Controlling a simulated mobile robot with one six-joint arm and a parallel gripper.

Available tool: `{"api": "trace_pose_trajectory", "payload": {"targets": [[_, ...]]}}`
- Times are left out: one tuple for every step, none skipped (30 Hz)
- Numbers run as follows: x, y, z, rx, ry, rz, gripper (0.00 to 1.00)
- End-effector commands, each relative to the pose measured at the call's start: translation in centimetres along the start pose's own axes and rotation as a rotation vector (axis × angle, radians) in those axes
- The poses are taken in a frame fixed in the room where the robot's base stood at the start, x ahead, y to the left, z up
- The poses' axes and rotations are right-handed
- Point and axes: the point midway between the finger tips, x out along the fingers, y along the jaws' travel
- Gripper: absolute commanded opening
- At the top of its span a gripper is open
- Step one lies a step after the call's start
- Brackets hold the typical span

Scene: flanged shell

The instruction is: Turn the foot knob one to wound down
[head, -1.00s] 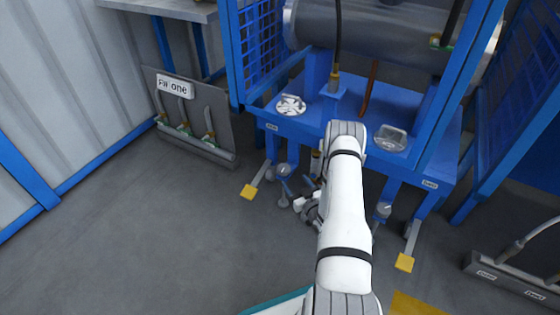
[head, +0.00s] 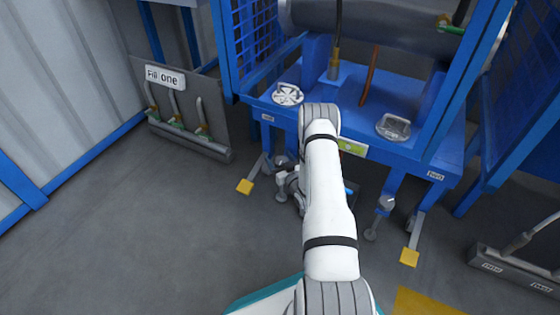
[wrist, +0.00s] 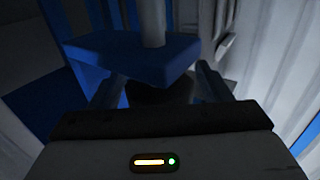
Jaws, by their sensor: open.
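In the head view, a foot knob (head: 281,160) sits at the left front leg of the blue frame, partly hidden by my gripper. I take it for foot knob one, but the small label above it is too blurred to read. My gripper (head: 283,180) is low at that leg, partly behind my arm. In the wrist view, my gripper (wrist: 158,92) is open. A blue plate (wrist: 135,55) with a grey post stands ahead, and a dark round part (wrist: 160,92) shows beneath it between the fingers. Contact cannot be made out.
Another grey foot knob (head: 386,203) stands at the right front leg. Yellow foot pads (head: 245,187) lie on the floor. A panel with levers (head: 190,110) stands left, a grey rack (head: 520,270) right. Floor at front left is clear.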

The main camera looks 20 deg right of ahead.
Motion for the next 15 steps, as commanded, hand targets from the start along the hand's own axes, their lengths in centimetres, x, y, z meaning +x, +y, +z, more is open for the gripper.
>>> {"api": "trace_pose_trajectory", "payload": {"targets": [[-0.01, 0.02, -0.03, 0.000, 0.000, 0.000, 0.71], [-0.01, 0.03, -0.04, 0.000, 0.000, 0.000, 0.71], [-0.02, 0.03, -0.03, 0.000, 0.000, 0.001, 0.71], [-0.02, 0.04, -0.03, 0.000, 0.000, 0.001, 0.70], [-0.03, 0.05, -0.03, 0.000, 0.000, 0.001, 0.68], [-0.04, 0.05, -0.03, 0.000, 0.000, 0.001, 0.64], [-0.04, 0.05, -0.03, 0.000, 0.000, 0.001, 0.62], [-0.04, 0.06, -0.03, 0.000, 0.000, 0.001, 0.59], [-0.05, 0.06, -0.02, 0.000, 0.000, 0.001, 0.56], [-0.05, 0.06, -0.02, 0.000, 0.000, 0.001, 0.54], [-0.05, 0.07, -0.02, 0.000, 0.000, 0.001, 0.51], [-0.06, 0.07, -0.02, 0.000, 0.000, 0.001, 0.48], [-0.06, 0.08, -0.02, 0.000, 0.000, 0.001, 0.46], [-0.06, 0.08, -0.02, 0.000, 0.000, 0.001, 0.43], [-0.07, 0.09, -0.02, 0.000, 0.000, 0.001, 0.40]]}}
